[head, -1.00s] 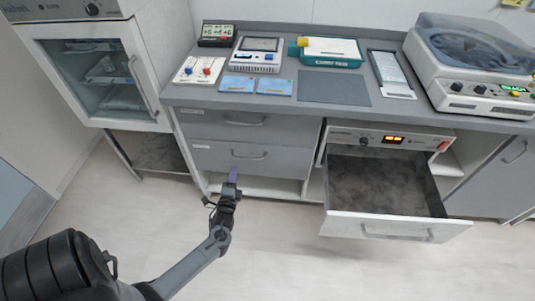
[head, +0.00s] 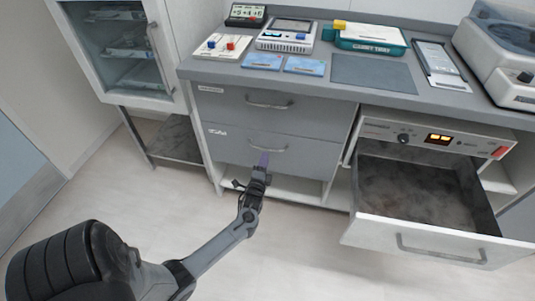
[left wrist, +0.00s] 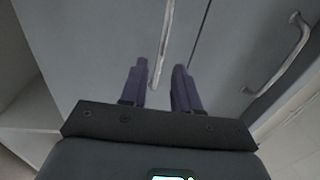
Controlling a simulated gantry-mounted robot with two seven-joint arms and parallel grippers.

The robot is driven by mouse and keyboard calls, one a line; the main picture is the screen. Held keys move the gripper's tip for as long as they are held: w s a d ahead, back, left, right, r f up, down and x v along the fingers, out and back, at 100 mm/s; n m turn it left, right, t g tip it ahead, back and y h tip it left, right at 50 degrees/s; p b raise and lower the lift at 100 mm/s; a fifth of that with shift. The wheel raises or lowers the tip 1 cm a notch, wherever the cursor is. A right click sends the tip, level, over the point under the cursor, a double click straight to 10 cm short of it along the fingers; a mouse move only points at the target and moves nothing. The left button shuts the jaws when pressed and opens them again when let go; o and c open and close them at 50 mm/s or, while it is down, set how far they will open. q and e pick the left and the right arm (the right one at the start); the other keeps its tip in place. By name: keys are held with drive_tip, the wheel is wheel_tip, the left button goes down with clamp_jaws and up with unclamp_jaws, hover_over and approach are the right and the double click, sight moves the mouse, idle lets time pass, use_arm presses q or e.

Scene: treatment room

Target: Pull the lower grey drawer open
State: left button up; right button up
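The lower grey drawer (head: 225,146) is shut in the grey cabinet, below another shut grey drawer (head: 225,106). Its metal bar handle (head: 283,150) is at the middle of its front. My left gripper (head: 263,159) is in front of this handle in the head view and hides part of it. In the left wrist view the purple fingers of my left gripper (left wrist: 159,84) are apart, with the lower handle (left wrist: 157,72) showing between them. Whether they touch it I cannot tell. The upper drawer's handle (left wrist: 283,62) is at the right there. My right gripper is not in view.
To the right, a drawer with a grey interior (head: 420,185) stands pulled out under a lit control panel (head: 422,136). A glass-fronted cabinet (head: 120,45) stands at the left. The counter (head: 215,72) above holds devices and blue packets. The floor in front is clear.

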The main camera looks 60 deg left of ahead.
use_arm(q)
drive_tip(key=b+x, duration=0.2)
drive_tip(key=x, duration=0.3)
drive_tip(key=shift+w+a+r, duration=0.1)
drive_tip(key=shift+w+a, duration=0.15)
drive_tip(key=shift+w, duration=0.05)
drive_tip(key=shift+c, duration=0.4)
clamp_jaws()
